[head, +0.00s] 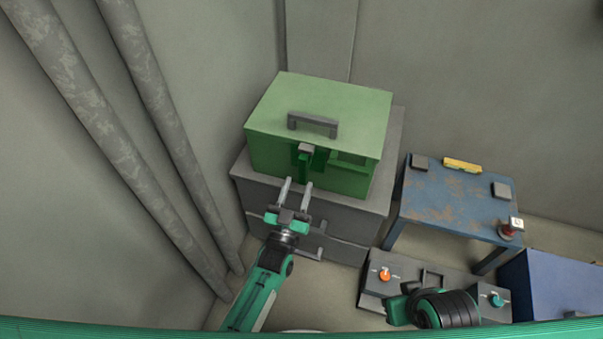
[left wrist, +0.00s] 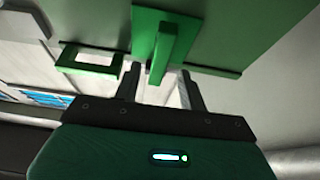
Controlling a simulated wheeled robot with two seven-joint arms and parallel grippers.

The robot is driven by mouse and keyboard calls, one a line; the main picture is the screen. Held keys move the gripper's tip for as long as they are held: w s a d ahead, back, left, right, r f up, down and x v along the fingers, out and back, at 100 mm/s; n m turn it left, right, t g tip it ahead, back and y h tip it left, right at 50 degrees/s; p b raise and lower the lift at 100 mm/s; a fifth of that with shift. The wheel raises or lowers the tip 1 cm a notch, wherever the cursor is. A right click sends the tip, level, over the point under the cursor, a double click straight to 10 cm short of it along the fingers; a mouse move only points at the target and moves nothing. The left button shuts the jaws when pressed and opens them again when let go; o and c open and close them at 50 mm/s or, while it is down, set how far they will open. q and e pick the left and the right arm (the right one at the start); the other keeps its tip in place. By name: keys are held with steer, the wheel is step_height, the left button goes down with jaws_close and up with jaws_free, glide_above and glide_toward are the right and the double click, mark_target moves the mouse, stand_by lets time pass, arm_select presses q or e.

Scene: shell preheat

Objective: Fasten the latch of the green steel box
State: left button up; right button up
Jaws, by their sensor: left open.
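The green steel box (head: 322,105) sits on top of a grey drawer cabinet, its lid down with a grey handle on it. On its front is the latch (head: 303,167), a green upright lever on a plate, with a small grey piece above it at the lid edge. In the left wrist view the latch lever (left wrist: 162,48) stands out just ahead of the fingers. My left gripper (head: 298,184) is open in front of and slightly below the latch. Its fingertips (left wrist: 168,76) lie around the lever's lower end; contact cannot be told. My right gripper is not visible.
The grey cabinet (head: 335,205) has handled drawers below the box. A worn blue table (head: 440,205) stands to the right, with a grey knob panel (head: 375,297) and blue box (head: 550,285) lower down. Thick pipes (head: 150,100) run along the left wall.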

arm_select(q)
steer(key=v, duration=0.8)
steer(key=shift+s, duration=0.2)
